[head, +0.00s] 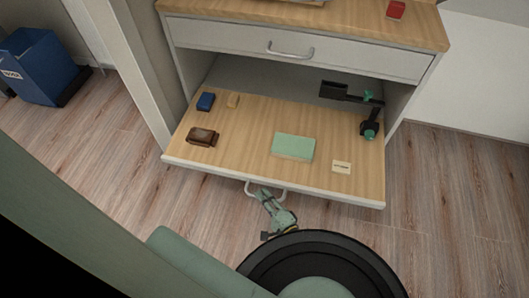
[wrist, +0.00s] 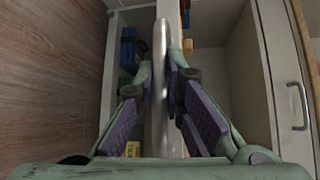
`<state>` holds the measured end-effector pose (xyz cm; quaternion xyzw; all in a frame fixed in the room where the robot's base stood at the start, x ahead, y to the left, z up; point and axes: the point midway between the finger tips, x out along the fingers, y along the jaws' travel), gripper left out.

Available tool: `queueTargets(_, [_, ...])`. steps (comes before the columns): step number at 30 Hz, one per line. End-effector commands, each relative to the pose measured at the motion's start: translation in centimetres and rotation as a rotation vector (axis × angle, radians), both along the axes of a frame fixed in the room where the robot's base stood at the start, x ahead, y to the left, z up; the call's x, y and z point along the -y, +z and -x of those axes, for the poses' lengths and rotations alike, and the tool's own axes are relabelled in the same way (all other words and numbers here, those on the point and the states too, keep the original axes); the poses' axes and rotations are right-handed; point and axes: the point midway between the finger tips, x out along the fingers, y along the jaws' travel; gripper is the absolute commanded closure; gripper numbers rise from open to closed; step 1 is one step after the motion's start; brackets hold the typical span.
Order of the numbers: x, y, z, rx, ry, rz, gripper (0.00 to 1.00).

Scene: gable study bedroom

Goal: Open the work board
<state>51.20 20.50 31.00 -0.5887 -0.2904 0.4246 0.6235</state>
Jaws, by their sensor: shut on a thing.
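The work board (head: 235,160) is a light wood panel with a pale front edge. It is pulled out of the cabinet beneath a drawer and lies flat over the floor. A metal handle (head: 250,190) is on its front edge. My gripper (head: 265,194) is at this handle, shut on it, low in front of the board. In the wrist view the metal handle bar (wrist: 161,60) runs between the purple finger pads of my gripper (wrist: 166,80). My fingers hide part of the handle.
On the board are a green block (head: 293,147), brown item (head: 202,137), blue item (head: 205,102), small wooden block (head: 232,101), label card (head: 341,167) and black-and-green device (head: 370,124). The upper drawer (head: 340,62) is shut. A blue bin (head: 38,65) stands far left. Floor is clear to the right.

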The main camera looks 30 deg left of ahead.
Motion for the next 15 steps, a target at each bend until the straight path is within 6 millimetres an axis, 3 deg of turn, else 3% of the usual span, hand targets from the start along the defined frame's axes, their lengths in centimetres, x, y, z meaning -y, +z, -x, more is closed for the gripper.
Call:
queueTargets(14, [0.20,-0.15,0.15,0.001,-0.001,0.005,1.00])
queueTargets(15, [0.20,-0.16,0.14,0.001,-0.001,0.005,0.88])
